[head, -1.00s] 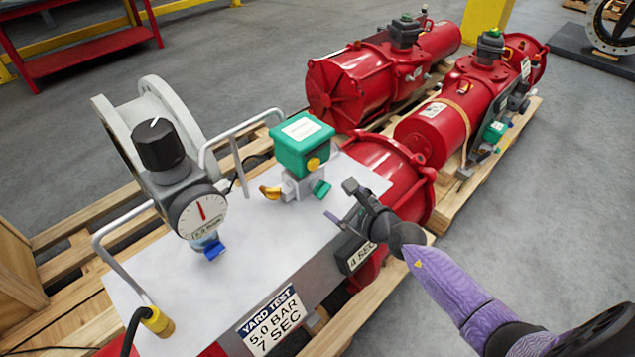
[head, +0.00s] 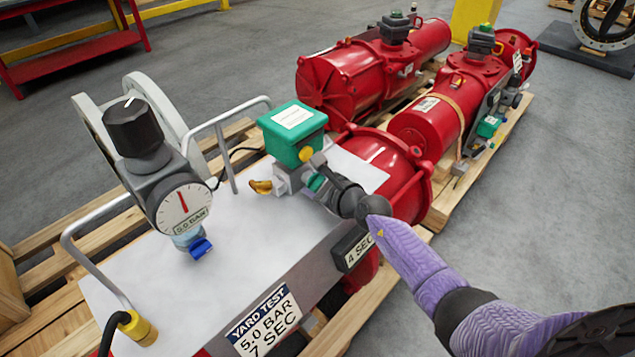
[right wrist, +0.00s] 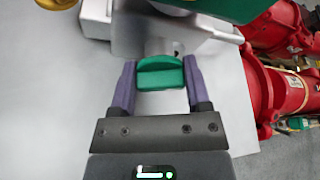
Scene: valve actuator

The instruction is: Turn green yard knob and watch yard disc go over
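The green knob (right wrist: 160,74) sits below the green-topped box (head: 294,134) on the white bench top. In the right wrist view it lies between the two purple fingers of my right gripper (right wrist: 159,78). The fingers are apart, one on each side of the knob; the right finger is very close to it, and contact is unclear. In the head view the gripper (head: 318,172) partly covers the knob (head: 315,183). A grey round valve body (head: 92,112) stands behind the pressure gauge; I cannot make out a disc inside it. My left gripper is out of view.
A black-capped regulator with a gauge (head: 186,205) and silver hand rails (head: 216,124) stand left of the knob. Red actuators (head: 350,90) lie on pallets behind. A "YARD TEST 5.0 BAR 7 SEC" label (head: 263,320) is on the front.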

